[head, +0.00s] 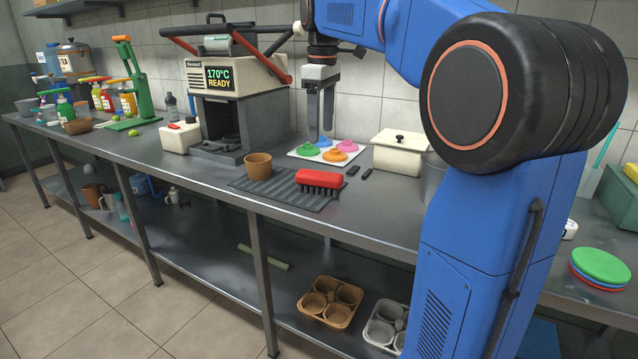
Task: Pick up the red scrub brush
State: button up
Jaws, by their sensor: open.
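The red scrub brush (319,179) lies on the dark ribbed mat (290,196) on the metal counter, with its red back up and dark bristles down. My gripper (320,136) hangs from my blue arm with its fingers pointing down. It is open and empty, above and behind the brush, in front of the tiled wall. A clear gap separates the fingertips from the brush.
A brown cup (258,166) stands left of the brush. Behind it lies a white tray (303,154) with colored rings. A cream lidded box (400,152) stands to the right, and a press machine (228,105) to the left. Two small dark pieces (352,170) lie beside the mat.

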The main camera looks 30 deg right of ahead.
jog(key=w+d+r+n, duration=0.1)
jog(key=w+d, duration=0.1)
jog(key=w, duration=0.2)
send_near(319, 173)
jog(key=shift+g, duration=0.3)
jog(key=f, duration=0.5)
jog(key=shift+d+f, duration=0.2)
jog(key=shift+d, duration=0.05)
jog(key=shift+w+a+f, duration=0.1)
jog(key=shift+f, duration=1.25)
jog(key=shift+w+a+f, duration=0.1)
jog(key=shift+f, duration=1.25)
jog(key=c, duration=1.2)
